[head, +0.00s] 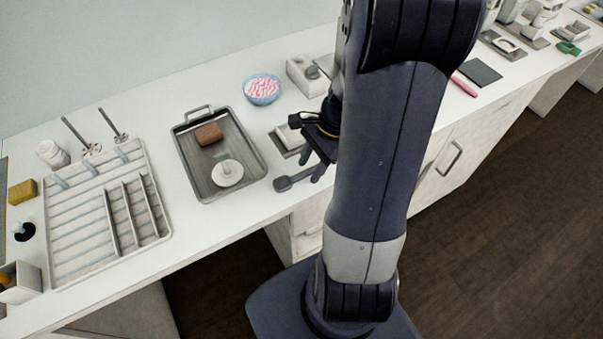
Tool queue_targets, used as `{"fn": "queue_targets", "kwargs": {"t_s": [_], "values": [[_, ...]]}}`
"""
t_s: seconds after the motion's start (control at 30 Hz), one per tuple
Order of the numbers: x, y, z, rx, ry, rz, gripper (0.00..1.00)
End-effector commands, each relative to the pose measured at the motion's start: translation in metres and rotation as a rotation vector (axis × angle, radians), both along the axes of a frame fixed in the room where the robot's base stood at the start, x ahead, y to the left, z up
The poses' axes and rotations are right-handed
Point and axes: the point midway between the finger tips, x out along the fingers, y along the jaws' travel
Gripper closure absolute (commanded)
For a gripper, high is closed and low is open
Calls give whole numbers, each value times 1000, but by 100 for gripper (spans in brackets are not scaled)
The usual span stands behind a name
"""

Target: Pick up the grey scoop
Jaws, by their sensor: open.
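The grey scoop (284,184) lies on the white counter near its front edge, just right of the metal tray. Its rounded end points left, and its handle runs right toward my gripper (312,168). My gripper is open and points down over the handle side. The far end of the handle is hidden by my gripper and arm. I cannot tell whether the fingers touch the handle.
The metal tray (187,184) holds a brown block (209,134) and a white round object (228,173). A small grey pad (285,139) lies behind the scoop. A patterned bowl (262,89) stands farther back. A slatted rack (78,228) is at left.

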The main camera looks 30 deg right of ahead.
Motion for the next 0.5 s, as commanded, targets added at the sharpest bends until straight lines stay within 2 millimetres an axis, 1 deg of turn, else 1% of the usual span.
{"fn": "queue_targets", "kwargs": {"t_s": [0.47, 0.5], "values": [[0, 0, -2, 0, 0, 0, 58], [0, 0, -2, 0, 0, 0, 60]]}}
